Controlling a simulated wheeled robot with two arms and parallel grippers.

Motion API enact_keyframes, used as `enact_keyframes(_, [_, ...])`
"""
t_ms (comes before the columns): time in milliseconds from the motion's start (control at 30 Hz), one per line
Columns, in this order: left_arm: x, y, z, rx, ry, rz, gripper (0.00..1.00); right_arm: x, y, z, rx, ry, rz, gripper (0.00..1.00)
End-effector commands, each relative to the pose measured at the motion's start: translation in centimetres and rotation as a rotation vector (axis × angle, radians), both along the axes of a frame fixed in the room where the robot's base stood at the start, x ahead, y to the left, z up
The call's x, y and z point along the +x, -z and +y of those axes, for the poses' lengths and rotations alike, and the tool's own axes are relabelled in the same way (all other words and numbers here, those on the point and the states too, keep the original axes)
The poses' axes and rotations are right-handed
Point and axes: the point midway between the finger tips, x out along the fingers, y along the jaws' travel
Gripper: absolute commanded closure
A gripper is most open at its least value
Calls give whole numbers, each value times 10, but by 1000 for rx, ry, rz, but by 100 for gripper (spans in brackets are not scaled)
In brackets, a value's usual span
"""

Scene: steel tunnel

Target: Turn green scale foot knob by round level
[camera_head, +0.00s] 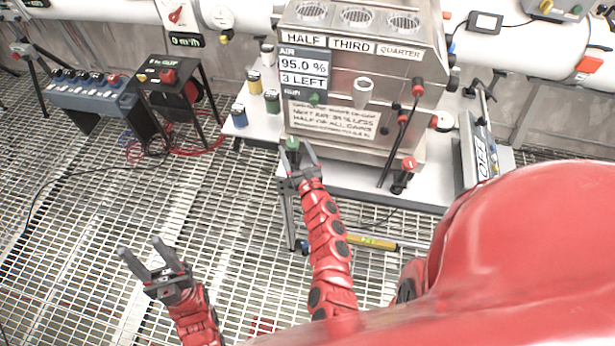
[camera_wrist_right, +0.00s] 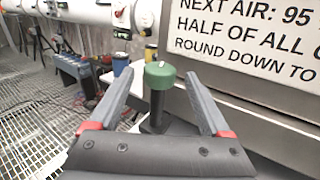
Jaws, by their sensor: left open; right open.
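A green knob (camera_head: 292,143) on a dark post stands at the front left corner of the steel machine. It also shows in the right wrist view (camera_wrist_right: 160,75), upright, with a small pale mark on top. My right gripper (camera_head: 295,149) is open, its fingers pointing at the knob. In the wrist view the knob appears between the fingers, with gaps on both sides; I cannot tell how deep it sits between them. My left gripper (camera_head: 140,247) is open and empty over the grating, lower left. I cannot clearly pick out a round level.
The steel machine (camera_head: 350,68) with an air display (camera_head: 303,66) stands on a white table (camera_head: 340,180). Several small cans (camera_head: 272,101) stand left of it. Control boxes on stands (camera_head: 95,92) are at the left. The grating floor (camera_head: 75,225) is mostly clear.

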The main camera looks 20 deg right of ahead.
Motion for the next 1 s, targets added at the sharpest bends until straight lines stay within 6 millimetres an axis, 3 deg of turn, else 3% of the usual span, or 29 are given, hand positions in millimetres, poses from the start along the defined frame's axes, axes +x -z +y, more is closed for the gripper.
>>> enact_keyframes(300, [0, 8, 0, 0, 0, 0, 50, -76, 5, 5, 0, 0, 6, 19])
enact_keyframes(600, [0, 21, 0, 0, 0, 0, 50, -132, 4, 8, 1, 0, 4, 19])
enact_keyframes(800, [0, 24, 0, 0, 0, 0, 50, -146, 1, 8, 0, 2, 1, 19])
enact_keyframes(1000, [0, 24, 0, 0, 0, 0, 50, -148, 0, 8, 0, 0, 1, 19])
